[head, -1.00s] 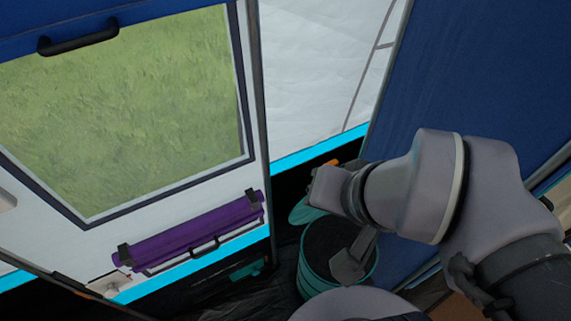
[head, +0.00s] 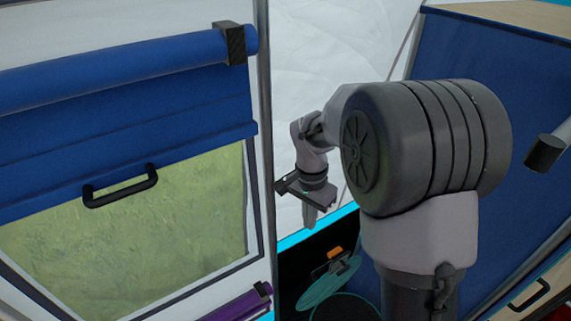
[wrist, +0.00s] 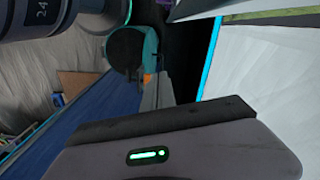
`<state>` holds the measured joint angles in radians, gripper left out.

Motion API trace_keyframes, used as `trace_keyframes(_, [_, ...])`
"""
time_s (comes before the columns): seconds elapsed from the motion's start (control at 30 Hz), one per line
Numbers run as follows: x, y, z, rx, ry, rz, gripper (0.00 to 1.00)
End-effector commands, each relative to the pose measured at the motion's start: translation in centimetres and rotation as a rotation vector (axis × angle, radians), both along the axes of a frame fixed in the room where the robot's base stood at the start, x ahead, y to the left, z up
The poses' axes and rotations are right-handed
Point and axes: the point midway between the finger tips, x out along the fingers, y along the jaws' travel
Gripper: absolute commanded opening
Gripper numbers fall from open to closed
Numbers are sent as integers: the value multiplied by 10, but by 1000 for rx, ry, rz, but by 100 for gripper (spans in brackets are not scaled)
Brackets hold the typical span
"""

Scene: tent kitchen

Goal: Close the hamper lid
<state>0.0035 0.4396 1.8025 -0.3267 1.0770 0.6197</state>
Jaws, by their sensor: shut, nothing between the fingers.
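The hamper is a round bin with a teal rim (head: 345,294) and a dark inside, at the bottom of the head view, cut off by the frame edge. Its teal lid (head: 328,284) stands open and tilted at the back left of the rim, near an orange piece (head: 335,252). The hamper also shows small in the wrist view (wrist: 128,47).
A white door (head: 262,160) with a window and a blue roller blind (head: 120,65) stands at the left. A blue panel (head: 490,70) stands at the right. A white tent wall (head: 315,50) is behind my gripper. The floor around the hamper is dark.

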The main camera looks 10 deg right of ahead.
Motion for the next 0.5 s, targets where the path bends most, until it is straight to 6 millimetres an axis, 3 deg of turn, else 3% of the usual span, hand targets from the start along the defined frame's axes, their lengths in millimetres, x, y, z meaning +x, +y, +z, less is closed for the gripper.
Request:
trace_keyframes(0.1, [19, -9, -55, -49, 115, -105, 0])
trace_keyframes(0.2, [22, -16, -107, -96, 196, -193, 0])
trace_keyframes(0.3, [19, -21, -146, -134, 248, -253, 0])
trace_keyframes(0.5, [13, -25, -176, -153, 269, -282, 0])
